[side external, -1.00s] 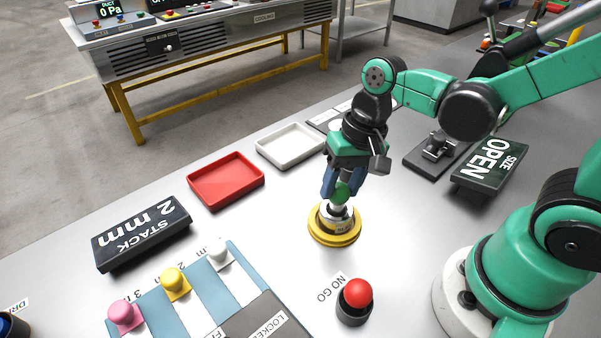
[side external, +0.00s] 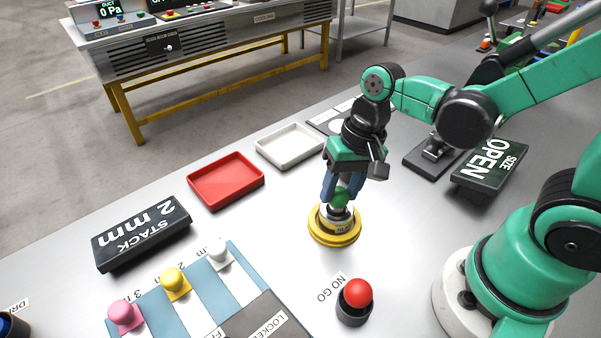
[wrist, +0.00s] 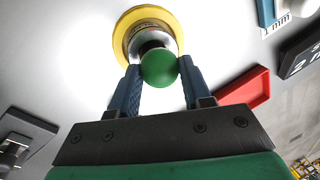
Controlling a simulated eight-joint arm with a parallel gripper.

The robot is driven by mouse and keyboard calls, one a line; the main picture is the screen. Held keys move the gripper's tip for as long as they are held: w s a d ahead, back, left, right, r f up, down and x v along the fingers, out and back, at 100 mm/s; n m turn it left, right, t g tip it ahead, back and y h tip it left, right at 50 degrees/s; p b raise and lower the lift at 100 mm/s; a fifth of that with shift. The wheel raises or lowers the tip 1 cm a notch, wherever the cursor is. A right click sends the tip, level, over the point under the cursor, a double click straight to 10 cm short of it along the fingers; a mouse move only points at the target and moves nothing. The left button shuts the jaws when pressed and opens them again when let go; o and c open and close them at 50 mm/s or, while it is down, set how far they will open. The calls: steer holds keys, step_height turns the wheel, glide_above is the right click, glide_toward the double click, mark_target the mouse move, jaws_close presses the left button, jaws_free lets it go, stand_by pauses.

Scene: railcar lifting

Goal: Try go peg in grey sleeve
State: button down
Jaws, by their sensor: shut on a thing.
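My gripper (side external: 334,186) is over the sleeve, its blue fingers shut on the green ball-shaped head of the go peg (side external: 341,196). The green head also shows between the fingertips in the wrist view (wrist: 159,68). The grey sleeve (side external: 336,215) stands upright on a yellow round base (side external: 335,237) on the table. The peg is in line with the sleeve's top, at its mouth. Its lower end is hidden, so I cannot tell how deep it is.
A red tray (side external: 226,207) and a white tray (side external: 290,167) lie behind. A STACK 2 mm sign (side external: 142,236) and a rack with pink, yellow and white knobs are at left. An OPEN sign (side external: 490,166) is at right.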

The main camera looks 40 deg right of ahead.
steer(key=shift+f, duration=0.75)
stand_by(0.8)
steer(key=shift+r, duration=0.1)
stand_by(0.7)
steer(key=shift+w+a+v, duration=0.1)
steer(key=shift+a+v, duration=0.15)
steer(key=shift+v, duration=1.1)
steer(key=shift+w+a+v, duration=0.15)
steer(key=shift+a+v, duration=0.1)
steer(key=shift+v, duration=1.15)
steer(key=shift+w+a+v, duration=0.1)
steer(key=shift+a+v, duration=0.2)
steer(key=shift+v, duration=1.05)
steer(key=shift+r, duration=0.2)
